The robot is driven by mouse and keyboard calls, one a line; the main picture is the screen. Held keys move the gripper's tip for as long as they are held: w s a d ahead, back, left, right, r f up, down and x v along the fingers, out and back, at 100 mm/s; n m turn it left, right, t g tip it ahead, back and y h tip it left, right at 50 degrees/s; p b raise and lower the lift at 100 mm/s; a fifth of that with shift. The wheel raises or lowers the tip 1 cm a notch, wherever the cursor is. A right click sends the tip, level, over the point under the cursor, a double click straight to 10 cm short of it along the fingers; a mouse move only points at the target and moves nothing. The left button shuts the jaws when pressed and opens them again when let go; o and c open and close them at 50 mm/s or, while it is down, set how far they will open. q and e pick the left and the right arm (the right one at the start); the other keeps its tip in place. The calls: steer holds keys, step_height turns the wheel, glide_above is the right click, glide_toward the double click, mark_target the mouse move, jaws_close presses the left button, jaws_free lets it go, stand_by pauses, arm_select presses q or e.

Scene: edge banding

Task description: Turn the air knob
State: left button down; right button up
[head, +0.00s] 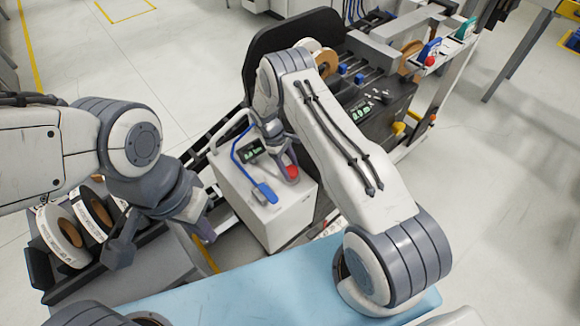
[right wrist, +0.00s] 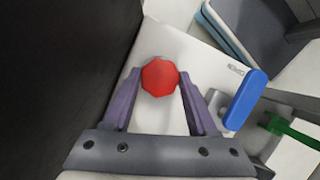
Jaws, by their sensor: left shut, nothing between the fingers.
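The red knob (right wrist: 160,77) is eight-sided and sits on the white box (head: 257,205). In the head view the red knob (head: 292,172) is partly covered by my right gripper (head: 284,163). In the right wrist view my right gripper (right wrist: 160,75) has its purple fingers apart, one on each side of the knob. The fingertips are very close to its edges; I cannot tell whether they touch. My left gripper (head: 207,236) is shut and empty, left of the white box.
A blue lever (head: 264,193) is on the white box beside the knob, near a small green display (head: 251,151). Edge-band rolls (head: 62,237) stand at the left. A light blue surface (head: 270,280) lies in front. A dark machine (head: 375,110) stands behind.

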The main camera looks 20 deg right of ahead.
steer(key=c, duration=0.4)
steer(key=shift+n, duration=0.3)
steer(key=n+h, duration=0.1)
steer(key=n, duration=0.1)
steer(key=shift+s+n+t, duration=0.15)
steer(key=shift+n+t, duration=0.25)
steer(key=n+t, duration=0.1)
steer(key=n, duration=0.1)
steer(key=n+t+b, duration=0.1)
steer(key=n, duration=0.2)
steer(key=shift+a+h, duration=0.1)
steer(key=shift+h, duration=0.3)
steer(key=shift+s+n, duration=0.1)
steer(key=shift+n, duration=0.2)
steer(key=o, duration=1.4)
